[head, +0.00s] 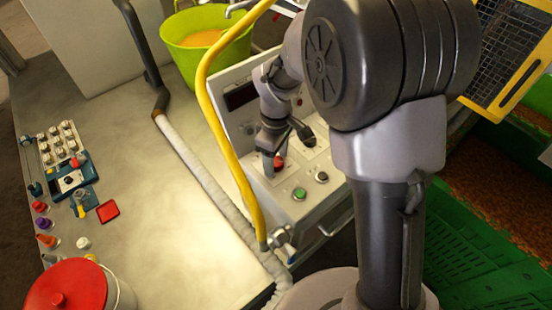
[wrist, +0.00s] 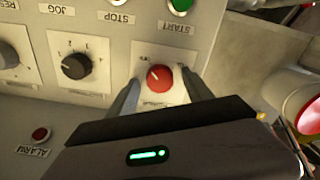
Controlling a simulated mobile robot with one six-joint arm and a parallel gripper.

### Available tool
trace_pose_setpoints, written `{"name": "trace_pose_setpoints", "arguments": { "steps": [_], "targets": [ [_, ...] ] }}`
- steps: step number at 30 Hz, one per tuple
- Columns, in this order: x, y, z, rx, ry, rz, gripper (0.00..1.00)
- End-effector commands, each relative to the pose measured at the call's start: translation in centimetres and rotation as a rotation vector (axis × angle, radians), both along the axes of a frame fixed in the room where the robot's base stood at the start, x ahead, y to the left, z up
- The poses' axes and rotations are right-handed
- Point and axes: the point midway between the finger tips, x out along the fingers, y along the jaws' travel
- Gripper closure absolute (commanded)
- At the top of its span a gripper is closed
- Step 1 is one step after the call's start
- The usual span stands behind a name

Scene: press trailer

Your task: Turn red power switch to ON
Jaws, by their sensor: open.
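The red power switch (wrist: 159,78) is a round red knob with a pale pointer line on a white label plate of the control panel. In the wrist view the pointer tilts toward the upper left; the label text is too small to read. My gripper (wrist: 158,90) is open, with one finger on each side of the knob and a gap visible on both sides. In the head view the red knob (head: 278,163) shows just below my gripper (head: 271,158), partly hidden by it.
The panel has a green START button (wrist: 180,5), a black selector knob (wrist: 75,66) and a red ALARM lamp (wrist: 41,134). A yellow rail (head: 228,150) runs along the panel's left side. A green bucket (head: 205,38) stands behind, and a red-lidded bucket (head: 70,285) stands at the front left.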

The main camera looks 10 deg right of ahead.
Motion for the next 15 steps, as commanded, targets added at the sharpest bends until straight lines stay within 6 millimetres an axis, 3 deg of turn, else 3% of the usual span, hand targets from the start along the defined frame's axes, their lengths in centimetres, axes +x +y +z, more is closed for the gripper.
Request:
{"name": "trace_pose_setpoints", "arguments": {
  "steps": [7,15],
  "targets": [
    [0.01,0.0,0.0,0.0,0.0,0.0,0.43],
    [0.02,0.0,0.02,-0.001,-0.001,0.0,0.96]
  ]
}}
